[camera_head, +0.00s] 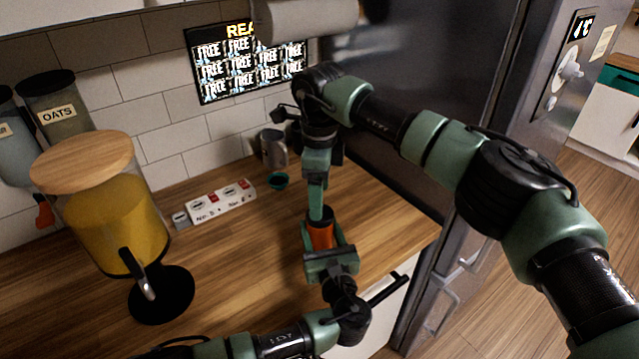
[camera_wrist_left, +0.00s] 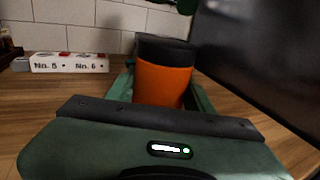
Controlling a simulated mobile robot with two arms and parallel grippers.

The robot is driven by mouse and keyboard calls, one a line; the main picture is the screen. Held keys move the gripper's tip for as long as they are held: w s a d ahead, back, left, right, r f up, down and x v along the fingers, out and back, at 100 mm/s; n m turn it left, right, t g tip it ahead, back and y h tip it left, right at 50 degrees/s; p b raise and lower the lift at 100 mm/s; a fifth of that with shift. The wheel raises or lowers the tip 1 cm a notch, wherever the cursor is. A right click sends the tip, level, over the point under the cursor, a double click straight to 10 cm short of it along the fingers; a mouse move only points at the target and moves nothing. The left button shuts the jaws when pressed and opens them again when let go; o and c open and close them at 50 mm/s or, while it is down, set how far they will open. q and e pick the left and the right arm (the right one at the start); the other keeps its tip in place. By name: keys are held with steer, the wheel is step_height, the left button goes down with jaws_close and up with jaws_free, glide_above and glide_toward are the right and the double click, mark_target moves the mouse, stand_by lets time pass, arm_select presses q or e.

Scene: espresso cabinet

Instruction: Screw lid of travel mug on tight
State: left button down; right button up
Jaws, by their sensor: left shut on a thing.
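The travel mug (camera_head: 320,236) is orange with a dark top and stands upright near the counter's front edge. In the left wrist view, the orange body (camera_wrist_left: 162,86) and dark top (camera_wrist_left: 165,50) fill the middle; I cannot tell how tightly the top sits. My left gripper (camera_head: 328,240) is shut on the orange body, with a green finger on each side. My right gripper (camera_head: 317,213) points down over the mug's top, its fingers seen edge-on. In the left wrist view, a green right fingertip (camera_wrist_left: 187,6) shows above the dark top, apart from it.
A wood-lidded drink dispenser (camera_head: 118,225) stands at the left. The dark fridge (camera_head: 440,100) is close at right. The counter (camera_head: 240,260) is clear left of the mug.

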steer(key=shift+f, duration=2.8)
steer(key=shift+c, duration=0.3)
steer(key=c, duration=1.4)
steer(key=m, duration=0.4)
steer(key=shift+m, duration=0.3)
steer(key=o, duration=1.6)
step_height(320, 180, up, 12)
